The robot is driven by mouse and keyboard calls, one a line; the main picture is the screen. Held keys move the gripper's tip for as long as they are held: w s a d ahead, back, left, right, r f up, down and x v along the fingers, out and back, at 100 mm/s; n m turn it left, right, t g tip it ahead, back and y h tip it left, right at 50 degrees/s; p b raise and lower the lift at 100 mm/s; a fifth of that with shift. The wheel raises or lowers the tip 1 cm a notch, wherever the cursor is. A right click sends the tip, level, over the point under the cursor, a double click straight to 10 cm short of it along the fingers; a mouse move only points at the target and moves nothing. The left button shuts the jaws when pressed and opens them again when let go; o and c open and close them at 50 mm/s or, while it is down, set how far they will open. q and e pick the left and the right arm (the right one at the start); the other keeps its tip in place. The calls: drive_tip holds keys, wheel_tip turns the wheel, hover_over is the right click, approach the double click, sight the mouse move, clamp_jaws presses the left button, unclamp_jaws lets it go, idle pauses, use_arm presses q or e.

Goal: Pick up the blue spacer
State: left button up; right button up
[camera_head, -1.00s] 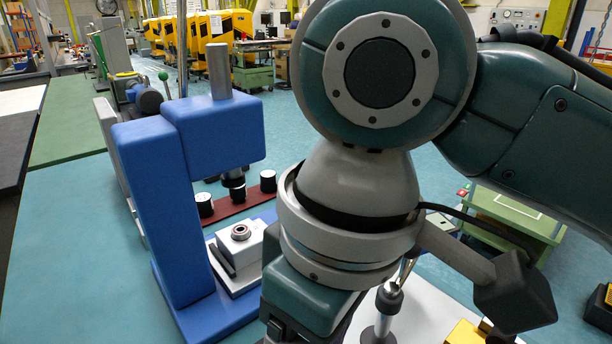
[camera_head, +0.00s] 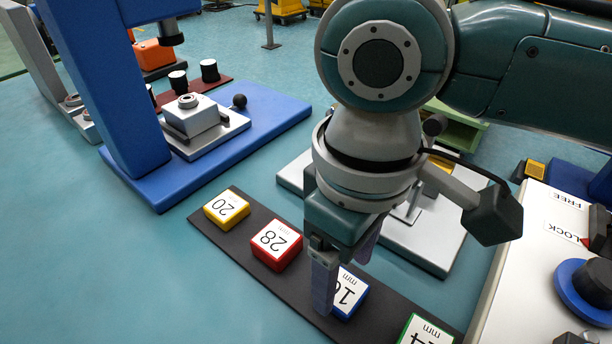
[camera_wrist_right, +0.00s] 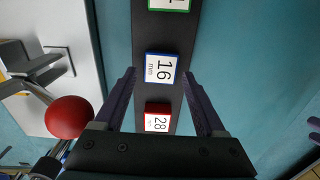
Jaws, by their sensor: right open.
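The blue spacer (camera_head: 350,292) is a blue-edged block with a white top marked 16 mm. It lies on a black strip (camera_head: 235,238) with other spacers, and my right gripper partly hides it in the head view. In the right wrist view the blue spacer (camera_wrist_right: 161,69) lies beyond the fingertips, roughly between their lines. My right gripper (camera_head: 335,285) points down over the strip beside the blue spacer. In the right wrist view my right gripper (camera_wrist_right: 160,75) is open, with nothing between its fingers.
A red spacer marked 28 (camera_head: 276,245) and a yellow one marked 20 (camera_head: 227,208) sit on the left. A green one (camera_head: 424,332) sits on the right. A red ball knob (camera_wrist_right: 69,117) is near the gripper. A blue press (camera_head: 160,185) stands behind left.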

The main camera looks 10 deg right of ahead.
use_arm(q)
drive_tip(key=shift+f, duration=0.3)
use_arm(e)
wheel_tip(320, 180, down, 2)
drive_tip(key=shift+f, duration=0.2)
use_arm(q)
drive_tip(key=shift+a, duration=0.15)
use_arm(e)
clamp_jaws()
drive_tip(key=shift+r, duration=0.15)
wheel_tip(320, 180, up, 20)
drive_tip(key=f+p, duration=0.1)
drive_tip(key=p, duration=0.4)
wheel_tip(320, 180, up, 19)
drive_tip(key=m+p, duration=0.8)
hover_over(343, 288)
drive_tip(key=w+d, duration=0.2)
drive_tip(key=d, duration=0.6)
use_arm(q)
wheel_tip(343, 288, up, 50)
drive_tip(key=p, duration=3.7)
drive_tip(key=shift+r, duration=0.2)
use_arm(e)
drive_tip(key=s+r, duration=0.3)
drive_tip(key=r, duration=1.4)
drive_tip(key=s+r, duration=0.3)
drive_tip(key=r, duration=1.4)
drive_tip(key=shift+n, duration=0.3)
